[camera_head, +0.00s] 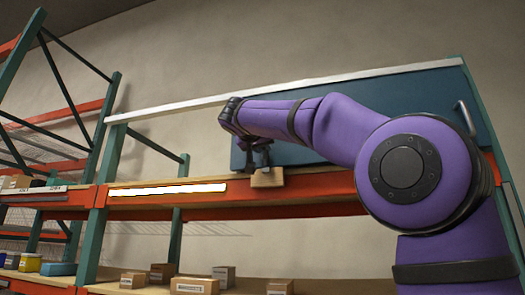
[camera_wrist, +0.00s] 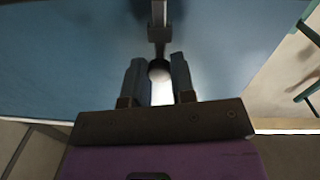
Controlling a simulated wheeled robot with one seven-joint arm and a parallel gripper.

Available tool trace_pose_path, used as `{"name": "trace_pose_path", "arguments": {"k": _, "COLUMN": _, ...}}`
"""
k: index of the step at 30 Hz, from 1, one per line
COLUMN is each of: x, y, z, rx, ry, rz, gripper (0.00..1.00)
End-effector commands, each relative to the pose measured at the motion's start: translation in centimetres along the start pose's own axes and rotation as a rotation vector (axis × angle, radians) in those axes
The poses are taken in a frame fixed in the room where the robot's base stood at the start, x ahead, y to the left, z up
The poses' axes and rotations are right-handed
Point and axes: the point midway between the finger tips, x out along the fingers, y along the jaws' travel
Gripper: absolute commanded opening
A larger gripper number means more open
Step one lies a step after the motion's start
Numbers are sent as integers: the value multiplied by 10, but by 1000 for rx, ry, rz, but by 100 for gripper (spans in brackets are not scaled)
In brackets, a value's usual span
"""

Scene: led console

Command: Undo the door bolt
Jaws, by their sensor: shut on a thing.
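The blue door panel (camera_head: 410,100) spans the upper shelf bay in the head view and fills most of the wrist view (camera_wrist: 75,60). In the wrist view, the door bolt (camera_wrist: 158,28) is a dark grey bar coming down from the top edge, ending in a rounded knob (camera_wrist: 159,70). My gripper (camera_wrist: 160,72) has one finger on each side of the knob and is shut on it. In the head view, my gripper (camera_head: 258,155) is at the lower left part of the panel, and the bolt cannot be made out behind it.
A small tan block (camera_head: 267,179) sits just below my gripper at the orange shelf beam (camera_head: 325,186). A bright light strip (camera_head: 168,189) runs along the beam to the left. A grey handle (camera_head: 466,117) is at the panel's right end. Boxes (camera_head: 193,286) stand on the lower shelf.

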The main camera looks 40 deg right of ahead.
Motion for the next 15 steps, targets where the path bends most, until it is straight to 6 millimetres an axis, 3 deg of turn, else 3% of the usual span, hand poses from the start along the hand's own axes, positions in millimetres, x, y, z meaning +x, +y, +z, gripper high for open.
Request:
{"name": "trace_pose_path", "arguments": {"k": 8, "x": -1, "y": 5, "z": -6, "rx": 6, "ry": 12, "rz": 2, "gripper": 0}}
{"name": "trace_pose_path", "arguments": {"k": 9, "x": -1, "y": 5, "z": -6, "rx": 6, "ry": 13, "rz": 2, "gripper": 31}}
{"name": "trace_pose_path", "arguments": {"k": 12, "x": -1, "y": 4, "z": -6, "rx": 6, "ry": 12, "rz": 2, "gripper": 49}}
{"name": "trace_pose_path", "arguments": {"k": 15, "x": -1, "y": 4, "z": -5, "rx": 5, "ry": 10, "rz": 1, "gripper": 49}}
